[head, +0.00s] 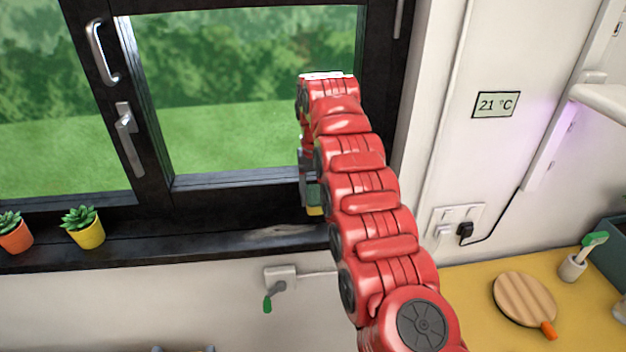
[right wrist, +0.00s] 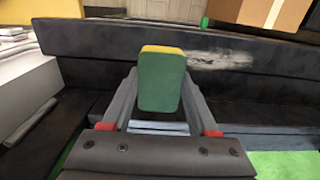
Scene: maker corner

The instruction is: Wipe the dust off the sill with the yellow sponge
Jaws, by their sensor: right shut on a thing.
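The sponge (head: 314,210) is green with a yellow layer. My right gripper (head: 311,190) is shut on it near the right end of the dark window sill (head: 150,243). In the right wrist view, the sponge (right wrist: 162,82) sits upright between both fingers, its yellow side toward the sill. I cannot tell whether it touches the sill. A pale smear of dust (head: 284,231) lies on the sill to the left of the sponge; in the right wrist view the dust (right wrist: 220,60) is right of the sponge. My red arm hides the sill's right end. My left gripper is out of view.
An orange pot (head: 16,237) and a yellow pot (head: 87,234) with succulents stand on the sill at left. The window frame and handles (head: 128,138) rise behind. A yellow worktop (head: 470,300) with a round wooden board (head: 524,298) lies at right. The middle sill is clear of objects.

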